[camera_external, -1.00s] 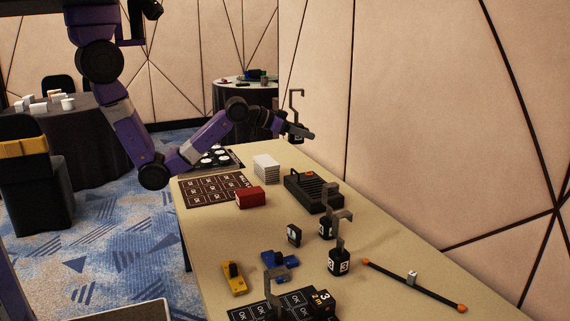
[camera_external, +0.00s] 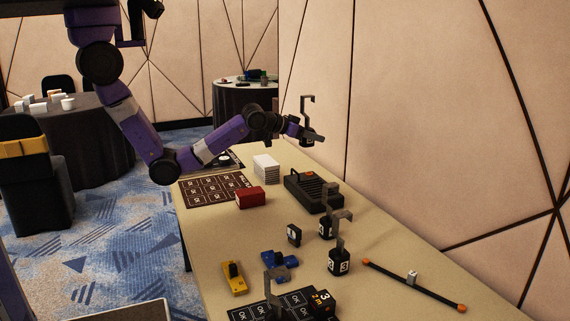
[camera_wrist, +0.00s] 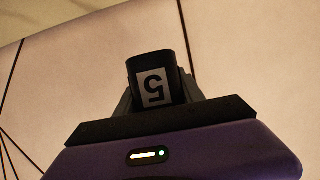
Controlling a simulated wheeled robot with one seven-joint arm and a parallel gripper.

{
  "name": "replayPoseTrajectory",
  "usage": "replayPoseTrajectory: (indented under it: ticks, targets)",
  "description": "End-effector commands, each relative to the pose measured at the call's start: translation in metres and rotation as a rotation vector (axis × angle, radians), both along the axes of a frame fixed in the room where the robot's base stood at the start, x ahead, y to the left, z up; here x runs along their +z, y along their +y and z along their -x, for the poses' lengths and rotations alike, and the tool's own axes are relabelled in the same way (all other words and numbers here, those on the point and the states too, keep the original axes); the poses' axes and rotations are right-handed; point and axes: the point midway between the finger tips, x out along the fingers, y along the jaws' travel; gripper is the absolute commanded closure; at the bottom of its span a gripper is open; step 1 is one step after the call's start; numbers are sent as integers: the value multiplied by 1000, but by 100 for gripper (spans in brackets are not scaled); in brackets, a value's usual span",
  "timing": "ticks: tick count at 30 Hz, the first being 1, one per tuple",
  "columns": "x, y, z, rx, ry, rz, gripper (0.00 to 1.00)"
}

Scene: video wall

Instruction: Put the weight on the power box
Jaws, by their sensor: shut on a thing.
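The weight (camera_external: 306,142) is a small black block with a tall grey hook on top. My gripper (camera_external: 314,137) is shut on it and holds it upright, in the air beyond the far end of the long table. In the wrist view the weight (camera_wrist: 152,72) sits between my fingers, with a white label bearing an upside-down 5. The power box, which I take to be the black ribbed box (camera_external: 316,193) with an orange spot on top, stands on the table, nearer the camera and lower than the weight.
A white stacked block (camera_external: 266,168) and a red box (camera_external: 250,197) stand left of the black box. Other hooked weights (camera_external: 339,262) stand nearer the camera. A bar with orange ends (camera_external: 413,284) lies right. The wall runs close along the right side.

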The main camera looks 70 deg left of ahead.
Motion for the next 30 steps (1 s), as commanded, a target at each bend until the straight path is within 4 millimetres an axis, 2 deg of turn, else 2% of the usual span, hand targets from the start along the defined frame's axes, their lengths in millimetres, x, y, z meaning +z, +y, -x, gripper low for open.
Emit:
replayPoseTrajectory:
  ticks: [9, 15, 25, 30]
  targets:
    - [-65, 1, -1, 1, -4, 0, 100]
    - [-101, 1, -1, 1, -6, 0, 100]
    - [-125, 1, -1, 0, -8, -1, 100]
    - [-147, 1, -1, 0, -7, 0, 100]
